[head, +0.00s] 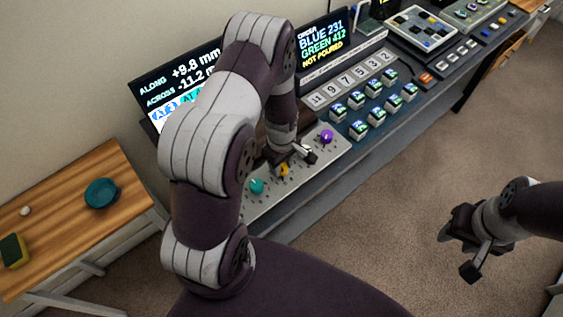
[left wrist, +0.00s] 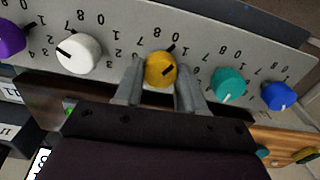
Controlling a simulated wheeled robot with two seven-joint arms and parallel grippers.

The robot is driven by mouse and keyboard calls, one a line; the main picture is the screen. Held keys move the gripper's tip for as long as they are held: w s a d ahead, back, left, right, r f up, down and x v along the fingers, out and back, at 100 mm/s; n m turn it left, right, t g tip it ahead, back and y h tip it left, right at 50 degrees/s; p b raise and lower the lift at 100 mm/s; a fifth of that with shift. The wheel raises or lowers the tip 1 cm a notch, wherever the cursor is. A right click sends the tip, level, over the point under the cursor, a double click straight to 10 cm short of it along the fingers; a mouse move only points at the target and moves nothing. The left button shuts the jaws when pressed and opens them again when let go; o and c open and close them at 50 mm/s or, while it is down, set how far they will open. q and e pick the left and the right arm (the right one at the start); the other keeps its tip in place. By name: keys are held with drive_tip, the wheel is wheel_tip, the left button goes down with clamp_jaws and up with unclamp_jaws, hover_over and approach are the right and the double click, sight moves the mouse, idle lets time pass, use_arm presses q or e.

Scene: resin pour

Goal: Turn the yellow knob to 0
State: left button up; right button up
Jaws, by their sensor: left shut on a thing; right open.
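The yellow knob (left wrist: 160,70) sits on a pale grey control panel (left wrist: 210,45) with printed digits around each knob. My left gripper (left wrist: 158,88) is shut on the yellow knob, one finger on each side. The knob's dark pointer line slants toward the right finger; I cannot tell exactly which digit it marks. In the head view the yellow knob (head: 283,170) shows just below my left gripper (head: 292,156), partly hidden by it. My right gripper (head: 466,252) is open and empty over the carpet at the right.
On the same panel are a white knob (left wrist: 79,53), a purple knob (left wrist: 10,38), a teal knob (left wrist: 229,84) and a blue knob (left wrist: 279,96). A wooden table (head: 60,210) with a teal dish (head: 102,193) is at the left.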

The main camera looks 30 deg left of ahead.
sight(282, 166)
use_arm(q)
drive_tip(key=shift+w+r+n, duration=0.1)
drive_tip(key=shift+w+n, duration=0.05)
drive_tip(key=shift+n, duration=0.85)
drive_tip(key=o, duration=1.1)
drive_tip(key=shift+c, duration=0.2)
wheel_tip(282, 166, up, 13)
drive_tip(key=b, duration=0.1)
drive_tip(key=shift+b, duration=0.3)
